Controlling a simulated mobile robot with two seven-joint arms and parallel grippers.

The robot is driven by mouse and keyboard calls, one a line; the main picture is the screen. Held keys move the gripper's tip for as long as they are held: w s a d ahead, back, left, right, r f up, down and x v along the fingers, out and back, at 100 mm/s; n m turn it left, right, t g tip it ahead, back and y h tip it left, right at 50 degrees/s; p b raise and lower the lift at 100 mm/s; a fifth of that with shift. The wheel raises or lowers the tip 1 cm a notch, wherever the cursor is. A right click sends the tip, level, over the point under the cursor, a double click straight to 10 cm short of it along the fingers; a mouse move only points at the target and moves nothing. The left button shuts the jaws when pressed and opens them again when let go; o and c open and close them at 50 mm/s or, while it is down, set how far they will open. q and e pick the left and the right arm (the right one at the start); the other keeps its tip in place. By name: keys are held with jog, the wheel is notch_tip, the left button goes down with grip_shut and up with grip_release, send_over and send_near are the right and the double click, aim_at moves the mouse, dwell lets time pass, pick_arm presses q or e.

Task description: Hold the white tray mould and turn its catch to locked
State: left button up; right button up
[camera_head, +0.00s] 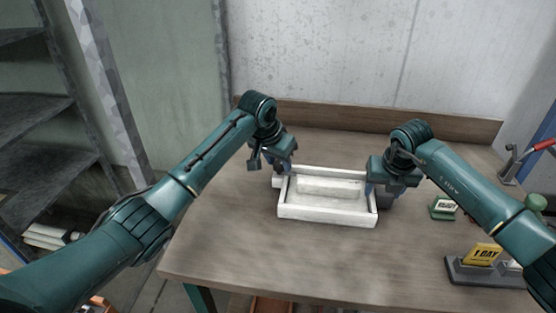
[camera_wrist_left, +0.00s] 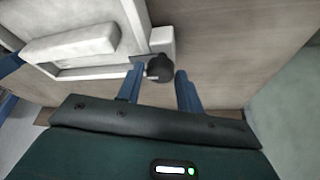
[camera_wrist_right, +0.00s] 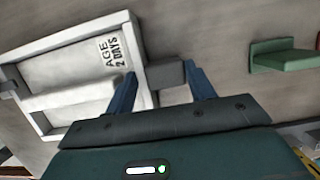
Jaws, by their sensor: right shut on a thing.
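The white tray mould (camera_head: 327,216) lies on the wooden table with a raised white block (camera_head: 328,186) inside it. The right wrist view shows "AGE 2 DAYS" on the tray (camera_wrist_right: 75,65). My right gripper (camera_head: 371,188) is at the tray's right end, shut on its grey end lug (camera_wrist_right: 168,74). My left gripper (camera_head: 270,168) is at the tray's left end. In the left wrist view its open fingers (camera_wrist_left: 159,70) stand either side of a black round knob (camera_wrist_left: 160,67) at the tray's end, with gaps beside it. Whether the catch is locked cannot be told.
A red-handled tool (camera_head: 540,146) is at the far right. The table (camera_head: 230,240) is clear in front and left. Shelves (camera_head: 40,120) stand left.

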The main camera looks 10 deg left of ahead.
pick_arm(q)
jog(key=shift+o, duration=1.4)
jog(key=shift+r, duration=0.1)
jog(key=v, duration=1.2)
pick_arm(e)
jog(key=o, duration=1.4)
jog(key=shift+c, duration=0.2)
jog(key=shift+r, duration=0.1)
